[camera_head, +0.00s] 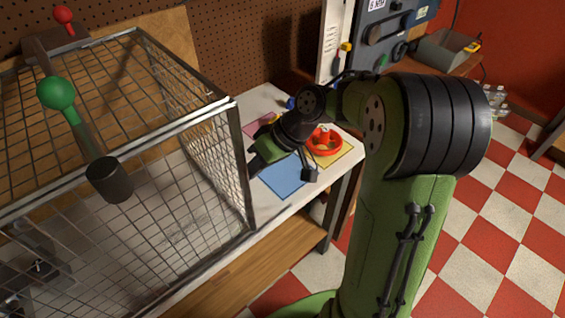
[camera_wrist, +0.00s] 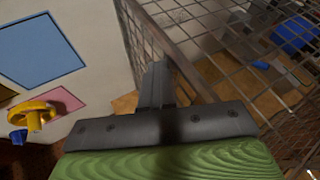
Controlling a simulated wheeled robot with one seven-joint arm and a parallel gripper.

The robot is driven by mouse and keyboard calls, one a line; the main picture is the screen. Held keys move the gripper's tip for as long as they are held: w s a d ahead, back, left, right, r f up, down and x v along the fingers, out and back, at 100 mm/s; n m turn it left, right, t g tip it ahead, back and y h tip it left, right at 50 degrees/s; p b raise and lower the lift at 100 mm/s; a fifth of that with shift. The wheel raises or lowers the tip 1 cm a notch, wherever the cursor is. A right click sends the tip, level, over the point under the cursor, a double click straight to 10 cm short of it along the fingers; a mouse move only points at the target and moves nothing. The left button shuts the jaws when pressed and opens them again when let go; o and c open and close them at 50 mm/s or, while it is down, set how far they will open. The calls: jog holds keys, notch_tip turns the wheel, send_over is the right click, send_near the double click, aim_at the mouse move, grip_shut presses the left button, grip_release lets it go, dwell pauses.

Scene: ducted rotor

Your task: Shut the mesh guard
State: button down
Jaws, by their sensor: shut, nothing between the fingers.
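The mesh guard (camera_head: 185,122) is a wire cage with a grey metal frame, standing over the left part of the workbench. Its mesh sides and top fill the left of the head view; I cannot tell whether it is fully shut. My gripper (camera_head: 254,163) is beside the guard's right side, low near the bench. In the wrist view the shut, empty fingers (camera_wrist: 157,84) lie close along a frame bar of the guard (camera_wrist: 180,55); I cannot tell whether they touch it.
Right of the guard the bench holds a blue square (camera_head: 284,176), and a red ring-shaped part (camera_head: 323,141) on a yellow square (camera_head: 340,155). A yellow part (camera_wrist: 32,113) lies near a pink patch (camera_wrist: 66,101). A red knob (camera_head: 62,14) stands behind. A pegboard wall (camera_head: 235,50) closes the back.

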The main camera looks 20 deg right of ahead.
aim_at(125, 247)
jog(key=s+a+b, duration=0.1)
jog(key=s+a, duration=0.2)
jog(key=a, duration=0.6)
jog(key=s+a+b, duration=0.1)
jog(key=s+a, duration=0.1)
jog(key=a, duration=0.7)
jog(key=s+a+b, duration=0.1)
jog(key=s+a, duration=0.2)
jog(key=a, duration=0.6)
jog(key=shift+s+a+f, duration=0.1)
jog(key=shift+s+a, duration=0.1)
jog(key=shift+s, duration=0.1)
